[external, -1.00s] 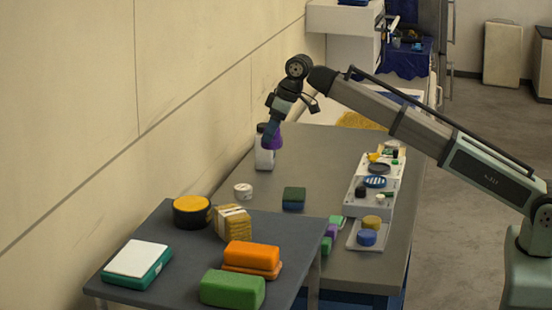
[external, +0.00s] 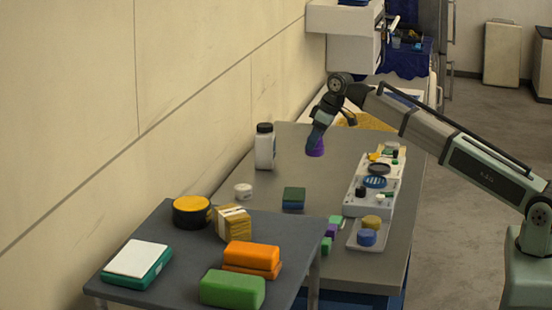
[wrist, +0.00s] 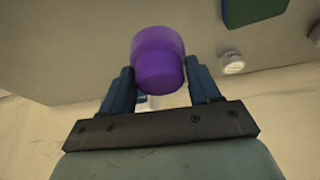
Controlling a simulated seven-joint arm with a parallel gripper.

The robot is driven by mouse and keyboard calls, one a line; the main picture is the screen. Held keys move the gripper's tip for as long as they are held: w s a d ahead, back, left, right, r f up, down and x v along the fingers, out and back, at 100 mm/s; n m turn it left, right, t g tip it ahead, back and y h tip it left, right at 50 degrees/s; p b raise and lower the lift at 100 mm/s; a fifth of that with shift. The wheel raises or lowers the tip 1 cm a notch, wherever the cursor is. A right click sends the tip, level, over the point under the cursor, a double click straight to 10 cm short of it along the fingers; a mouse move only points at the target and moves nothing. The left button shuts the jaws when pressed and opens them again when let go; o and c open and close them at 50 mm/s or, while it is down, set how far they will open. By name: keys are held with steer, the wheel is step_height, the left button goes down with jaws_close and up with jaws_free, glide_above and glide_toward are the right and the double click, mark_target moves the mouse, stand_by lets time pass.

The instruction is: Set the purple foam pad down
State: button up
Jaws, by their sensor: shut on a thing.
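The purple foam pad (external: 315,149) is a short round piece held at the tip of my gripper (external: 318,136), over the grey bench (external: 335,190). In the wrist view the purple foam pad (wrist: 158,60) sits between the two blue fingers of my gripper (wrist: 160,82), which are shut on it. It hangs with its free end pointing down. In the external view it lies to the right of the white bottle and left of the white tray. I cannot tell its exact height above the bench.
A white bottle with a black lid (external: 264,147) stands at the wall side. A white tray with pads and discs (external: 358,200) lies on the right. A green-and-blue block (external: 293,198) and a white round tin (external: 243,191) are nearer the camera. The bench between bottle and tray is bare.

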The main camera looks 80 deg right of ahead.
steer(key=shift+w+d+r, duration=0.1)
steer(key=shift+w, duration=0.25)
steer(key=shift+n, duration=0.3)
steer(key=shift+f, duration=5)
steer(key=shift+f, duration=0.1)
steer(key=o, duration=1)
steer(key=shift+o, duration=0.2)
steer(key=v, duration=1.2)
